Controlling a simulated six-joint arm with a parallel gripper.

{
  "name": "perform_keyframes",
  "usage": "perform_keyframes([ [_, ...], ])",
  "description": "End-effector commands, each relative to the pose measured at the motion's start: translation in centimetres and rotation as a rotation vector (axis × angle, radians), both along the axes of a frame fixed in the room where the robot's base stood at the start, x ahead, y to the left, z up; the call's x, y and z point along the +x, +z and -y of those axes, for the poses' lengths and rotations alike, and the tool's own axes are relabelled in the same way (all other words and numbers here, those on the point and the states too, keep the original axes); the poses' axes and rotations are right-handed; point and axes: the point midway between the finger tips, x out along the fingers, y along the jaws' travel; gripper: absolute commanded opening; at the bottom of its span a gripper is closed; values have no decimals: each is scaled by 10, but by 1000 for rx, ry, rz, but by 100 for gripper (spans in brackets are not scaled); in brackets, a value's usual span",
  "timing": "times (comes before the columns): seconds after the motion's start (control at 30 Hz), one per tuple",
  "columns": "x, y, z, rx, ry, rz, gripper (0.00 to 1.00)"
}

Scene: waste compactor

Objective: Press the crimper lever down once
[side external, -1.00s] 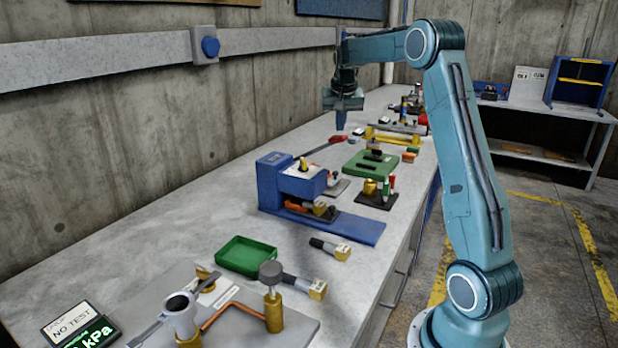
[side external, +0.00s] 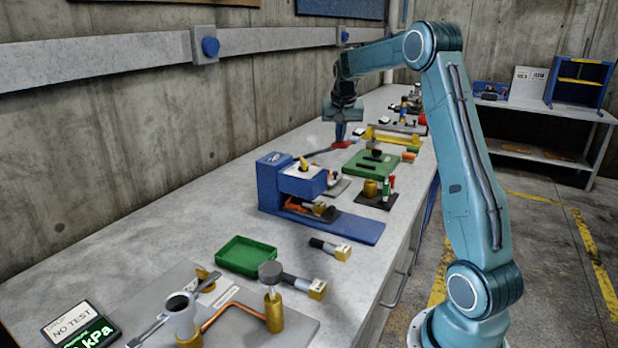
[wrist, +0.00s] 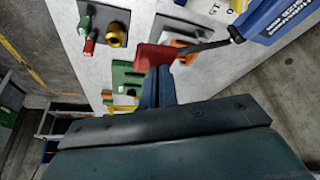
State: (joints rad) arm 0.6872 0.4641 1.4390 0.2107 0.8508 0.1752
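The blue crimper (side external: 290,185) stands on the bench with a long dark lever reaching back and right to a red handle (side external: 341,145). The lever slopes slightly upward toward the handle. My gripper (side external: 340,136) points down, with its blue fingertips at the top of the red handle, seemingly touching it. In the wrist view, the blue fingers (wrist: 158,90) are together, and the red handle (wrist: 152,56) shows just beyond their tips. Part of the crimper's blue body (wrist: 275,18) is at the top right there. The exact contact is hidden.
A green block (side external: 371,162) and a black plate with a brass cup (side external: 370,188) lie right of the lever. A green tray (side external: 246,254) and a pressure fitting rig (side external: 185,312) are nearer the camera. The concrete wall runs along the left.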

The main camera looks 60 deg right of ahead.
Motion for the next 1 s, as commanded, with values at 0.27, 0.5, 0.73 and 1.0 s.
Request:
perform_keyframes([
  [0.27,1,-16,0,2,2,-2,0],
  [0.5,1,-27,-1,3,2,-1,0],
  [0.73,1,-39,-1,2,3,-2,0],
  [1.0,1,-52,-1,3,4,-3,0],
])
